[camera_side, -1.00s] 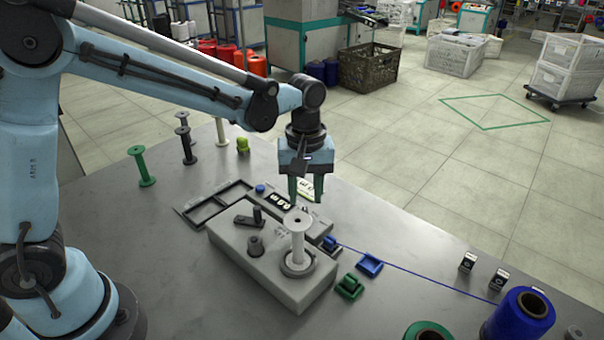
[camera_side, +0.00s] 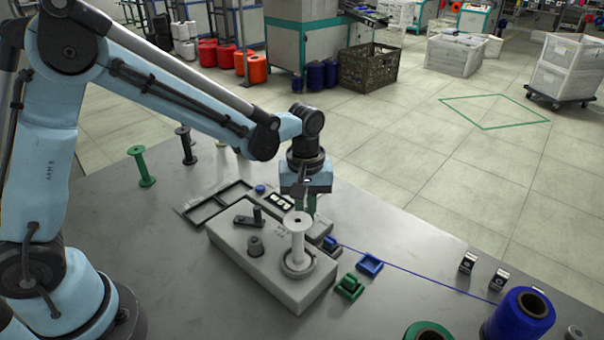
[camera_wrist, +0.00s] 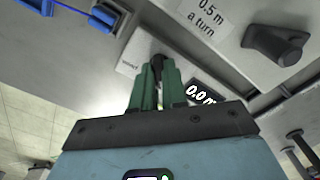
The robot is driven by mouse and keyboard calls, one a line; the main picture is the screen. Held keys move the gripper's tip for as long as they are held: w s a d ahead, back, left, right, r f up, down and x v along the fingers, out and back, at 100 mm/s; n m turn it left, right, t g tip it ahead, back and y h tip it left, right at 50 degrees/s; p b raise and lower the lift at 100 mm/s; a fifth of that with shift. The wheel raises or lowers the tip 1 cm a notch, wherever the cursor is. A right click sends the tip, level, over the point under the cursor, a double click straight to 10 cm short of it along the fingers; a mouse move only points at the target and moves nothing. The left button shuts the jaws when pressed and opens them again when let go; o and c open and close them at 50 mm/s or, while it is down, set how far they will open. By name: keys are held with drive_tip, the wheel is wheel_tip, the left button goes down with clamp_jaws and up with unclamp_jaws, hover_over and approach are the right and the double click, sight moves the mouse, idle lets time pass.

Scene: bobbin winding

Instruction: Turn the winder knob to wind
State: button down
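The grey winder (camera_side: 275,275) sits on the table with a white, empty-looking bobbin (camera_side: 298,240) upright on it. In the wrist view the fingertips (camera_wrist: 157,75) are at a small dark knob (camera_wrist: 157,62) beside a white label and the display (camera_wrist: 200,93), which reads 0.0 m. The gap between the fingers looks narrow; whether they touch the knob is unclear.
Blue thread (camera_side: 420,277) runs from a large blue spool (camera_side: 523,313) to a blue part (camera_side: 330,243) at the winder. A blue guide (camera_side: 370,264) and green block (camera_side: 349,287) stand right of it. Green (camera_side: 142,166) and dark (camera_side: 186,146) spools stand at back left.

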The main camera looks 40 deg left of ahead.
idle(0.4)
drive_tip(key=m, duration=0.4)
drive_tip(key=shift+m, duration=0.4)
drive_tip(key=m, duration=0.4)
drive_tip(key=shift+m, duration=0.3)
drive_tip(key=m, duration=0.4)
drive_tip(key=shift+m, duration=2.2)
drive_tip(key=c, duration=1.2)
unclamp_jaws()
drive_tip(key=shift+o, duration=0.2)
